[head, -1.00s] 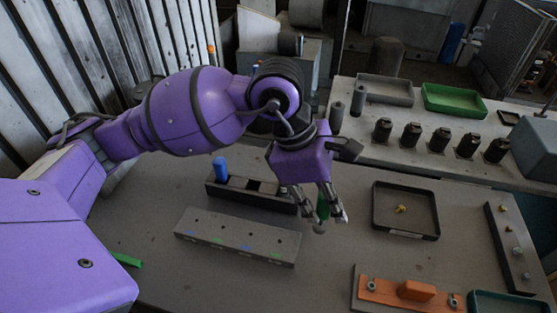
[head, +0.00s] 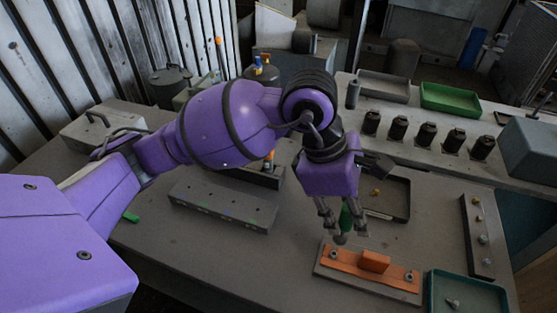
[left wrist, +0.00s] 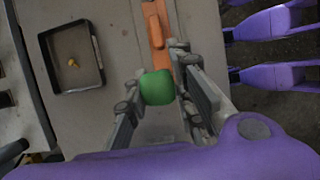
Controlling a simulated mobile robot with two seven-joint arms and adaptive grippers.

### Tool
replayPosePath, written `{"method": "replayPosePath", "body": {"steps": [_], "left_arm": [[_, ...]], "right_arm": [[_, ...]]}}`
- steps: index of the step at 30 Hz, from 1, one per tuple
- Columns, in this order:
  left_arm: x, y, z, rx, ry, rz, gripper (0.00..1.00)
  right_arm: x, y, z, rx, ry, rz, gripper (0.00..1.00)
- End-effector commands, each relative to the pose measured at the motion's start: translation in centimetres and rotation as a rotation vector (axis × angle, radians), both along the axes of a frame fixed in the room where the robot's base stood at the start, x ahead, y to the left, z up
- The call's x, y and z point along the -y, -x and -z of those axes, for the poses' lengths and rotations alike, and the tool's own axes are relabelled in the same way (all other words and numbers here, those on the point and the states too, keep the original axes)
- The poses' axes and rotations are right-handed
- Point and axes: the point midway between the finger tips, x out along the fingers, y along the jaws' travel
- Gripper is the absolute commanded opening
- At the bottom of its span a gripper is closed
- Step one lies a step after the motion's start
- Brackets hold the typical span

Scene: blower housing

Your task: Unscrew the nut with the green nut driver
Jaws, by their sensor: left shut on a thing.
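My left gripper (head: 346,224) is shut on the green nut driver (head: 346,216) and holds it upright, near the left end of the orange part (head: 345,258). In the left wrist view the driver's green handle (left wrist: 158,88) sits between the two fingers. The orange part has a raised block in its middle and lies on a grey base plate. One nut (head: 410,276) shows at its right end. The left end is close under the driver's tip; I cannot tell whether the tip touches a nut there. My right gripper is not in view.
A black tray (head: 402,217) with a small yellow piece stands behind the orange part. A dark green tray (head: 433,300) holding a bolt is at the front right. A rail (head: 470,228) with several fasteners is at the right. A grey block (head: 222,206) lies to the left.

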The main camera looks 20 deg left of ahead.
Motion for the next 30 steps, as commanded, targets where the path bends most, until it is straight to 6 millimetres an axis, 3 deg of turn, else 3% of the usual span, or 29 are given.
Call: {"method": "replayPosePath", "body": {"steps": [8, 19, 30], "left_arm": [[0.1, 0.0, 0.9, -0.001, 0.0, 0.003, 0.0], [0.1, 0.0, 4.3, -0.003, 0.001, 0.003, 0.0], [0.1, -0.1, 5.7, 0.004, 0.001, 0.003, 0.0]], "right_arm": [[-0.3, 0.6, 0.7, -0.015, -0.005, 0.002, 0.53], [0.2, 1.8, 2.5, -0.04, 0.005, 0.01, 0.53], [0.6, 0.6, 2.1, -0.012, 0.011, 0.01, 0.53]]}}
